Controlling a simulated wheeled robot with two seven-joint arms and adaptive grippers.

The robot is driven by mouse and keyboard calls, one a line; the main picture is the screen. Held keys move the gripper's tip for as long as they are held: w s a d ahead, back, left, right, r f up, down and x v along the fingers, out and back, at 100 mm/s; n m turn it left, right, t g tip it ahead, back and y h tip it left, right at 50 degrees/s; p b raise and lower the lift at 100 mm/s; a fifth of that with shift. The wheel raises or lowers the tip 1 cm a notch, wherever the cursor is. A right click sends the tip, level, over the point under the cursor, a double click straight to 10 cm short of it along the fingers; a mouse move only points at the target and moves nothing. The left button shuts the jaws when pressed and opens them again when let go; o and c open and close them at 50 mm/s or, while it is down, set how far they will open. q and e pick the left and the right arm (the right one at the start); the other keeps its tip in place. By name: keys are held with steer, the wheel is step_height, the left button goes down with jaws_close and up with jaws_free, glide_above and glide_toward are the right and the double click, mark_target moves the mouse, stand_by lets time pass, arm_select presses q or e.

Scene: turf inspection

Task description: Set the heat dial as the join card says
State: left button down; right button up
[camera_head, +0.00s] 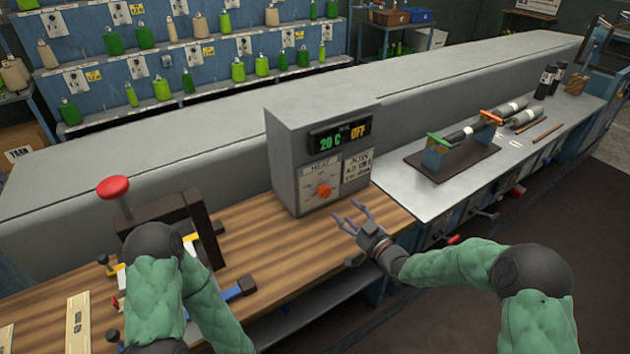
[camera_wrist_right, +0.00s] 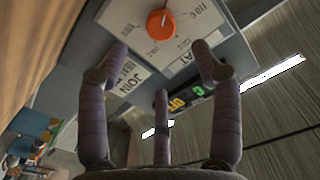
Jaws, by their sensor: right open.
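The heat dial (camera_head: 324,190) is an orange knob on a white plate marked HEAT, on the front of a grey control box (camera_head: 290,150). It also shows at the top of the right wrist view (camera_wrist_right: 161,25). The join card (camera_head: 357,166) is a white label to the right of the dial; its smaller lines are too small to read surely. The display (camera_head: 340,137) above reads 20 C and OFF. My right gripper (camera_head: 352,212) is open and empty, its fingers spread toward the box, apart from the dial. My left arm shows, but its gripper does not.
The box stands on a wooden bench top (camera_head: 255,235). A dark press with a red knob (camera_head: 113,187) stands at the left. A metal bench top (camera_head: 400,195) at the right bears a dark rack (camera_head: 452,160) with rollers. A long grey housing runs behind.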

mark_target(327, 193)
arm_select(q)
steer(key=shift+w+a+f+b, duration=0.15)
steer(key=shift+f+b, duration=0.45)
steer(key=shift+b, duration=0.05)
steer(key=shift+w+a+f+b, duration=0.1)
steer(key=shift+w+f+b, duration=0.05)
steer(key=shift+f+b, duration=0.45)
arm_select(e)
steer(key=x, duration=1.1)
steer(key=shift+w+a+r, duration=0.15)
steer(key=shift+w+a, duration=0.05)
steer(key=shift+r, duration=0.1)
steer(key=c, duration=1.1)
